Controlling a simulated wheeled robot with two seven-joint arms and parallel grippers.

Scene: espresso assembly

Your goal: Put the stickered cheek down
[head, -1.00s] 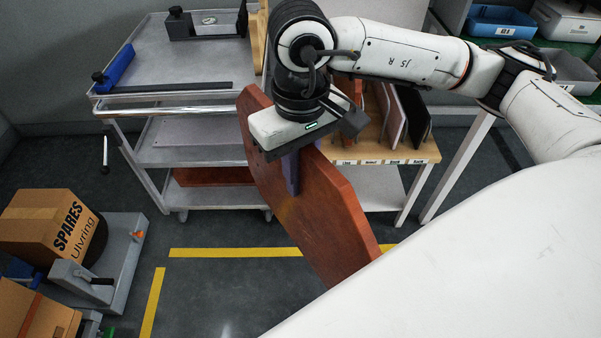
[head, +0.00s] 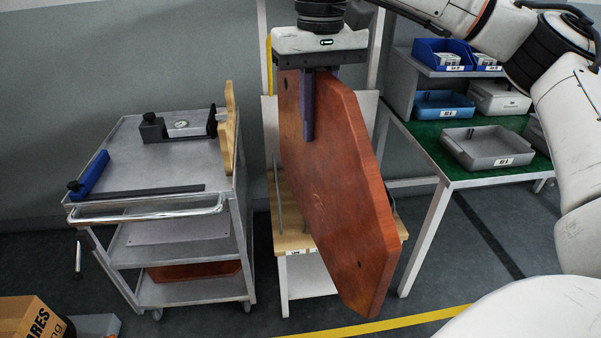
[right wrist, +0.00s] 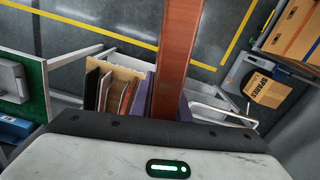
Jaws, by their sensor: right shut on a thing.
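A large reddish-brown wooden panel with clipped corners, the cheek (head: 335,190), hangs upright from my right gripper (head: 308,105). The gripper is shut on its upper edge, with one dark finger flat against the near face. In the right wrist view the cheek (right wrist: 178,50) shows edge-on between the fingers. No sticker can be made out on the visible face. The cheek hangs in front of a wooden-topped rack (head: 292,240) and hides much of it. My left gripper is not in view.
A grey metal cart (head: 150,185) stands left, with a gauge fixture (head: 180,127) and a blue-ended bar (head: 90,175) on top. Another reddish panel (head: 195,270) lies on its bottom shelf. A green-topped table (head: 480,150) with bins stands right. Open floor shows in front.

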